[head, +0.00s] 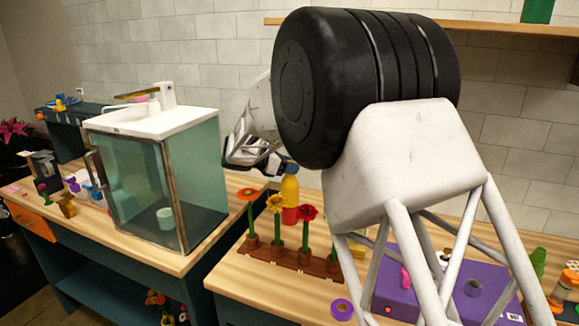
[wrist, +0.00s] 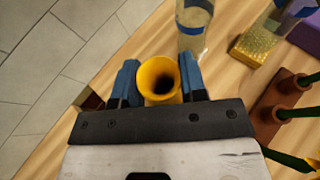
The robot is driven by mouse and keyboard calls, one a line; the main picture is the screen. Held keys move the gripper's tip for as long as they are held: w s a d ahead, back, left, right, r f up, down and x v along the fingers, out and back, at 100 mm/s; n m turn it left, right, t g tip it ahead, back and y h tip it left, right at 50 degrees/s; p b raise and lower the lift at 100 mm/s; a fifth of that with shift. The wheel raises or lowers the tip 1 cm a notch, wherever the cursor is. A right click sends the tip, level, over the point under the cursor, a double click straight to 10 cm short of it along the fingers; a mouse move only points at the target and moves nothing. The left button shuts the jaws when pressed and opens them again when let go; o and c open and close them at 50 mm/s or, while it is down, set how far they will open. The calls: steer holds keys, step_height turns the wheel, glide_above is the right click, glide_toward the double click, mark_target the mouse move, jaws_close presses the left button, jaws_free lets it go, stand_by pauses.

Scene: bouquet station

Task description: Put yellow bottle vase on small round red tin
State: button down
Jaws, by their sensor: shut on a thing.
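The yellow bottle vase (head: 290,189) stands upright below my gripper (head: 284,166) in the head view. In the wrist view my gripper (wrist: 159,72) has its blue fingers on both sides of the vase's yellow neck (wrist: 158,92), shut on it, and I look down into its dark mouth. A red thing, which looks like the small round red tin (head: 289,216), shows directly under the vase in the head view. Whether the vase rests on it or hangs just above it I cannot tell. The tin is hidden in the wrist view.
A brown rack (head: 285,256) with several upright flowers stands in front of the vase. A clear glass with a blue band (wrist: 194,30) and a yellow box (wrist: 258,45) stand nearby. A purple box (head: 400,262) is to the right. A glass cabinet (head: 195,170) stands left.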

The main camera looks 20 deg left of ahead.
steer(key=shift+f, duration=0.1)
steer(key=c, duration=0.7)
jaws_free()
steer(key=shift+v, duration=3.75)
steer(key=shift+d, duration=0.1)
